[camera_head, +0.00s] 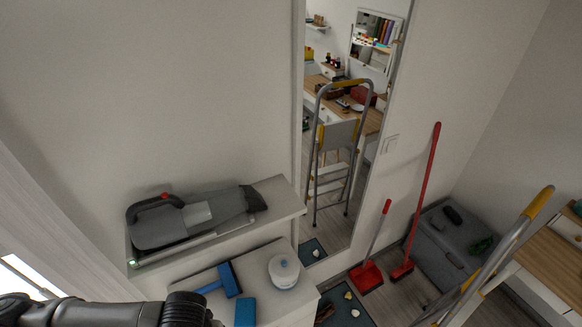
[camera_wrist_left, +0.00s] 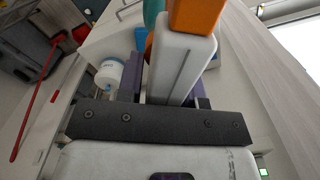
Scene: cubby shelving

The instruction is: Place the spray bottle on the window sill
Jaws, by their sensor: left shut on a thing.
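The spray bottle (camera_wrist_left: 182,62), with a white body and an orange part at its far end, is between the purple fingers of my left gripper (camera_wrist_left: 168,82) in the left wrist view. The gripper is shut on it. Part of the bottle is hidden behind the gripper's dark crossbar. In the head view my left arm enters at the bottom left, and its gripper and the bottle are out of frame. A bright window (camera_head: 28,277) shows at the lower left of the head view and at the right of the wrist view (camera_wrist_left: 300,38). I cannot make out the sill clearly. My right gripper is not in view.
A grey handheld vacuum (camera_head: 190,218) lies on the upper white shelf (camera_head: 285,210). Below are a blue-handled tool (camera_head: 222,280), a blue block (camera_head: 245,311) and a white round container (camera_head: 284,271). Red broom (camera_head: 424,195), dustpan (camera_head: 367,277) and grey bin (camera_head: 440,255) stand right.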

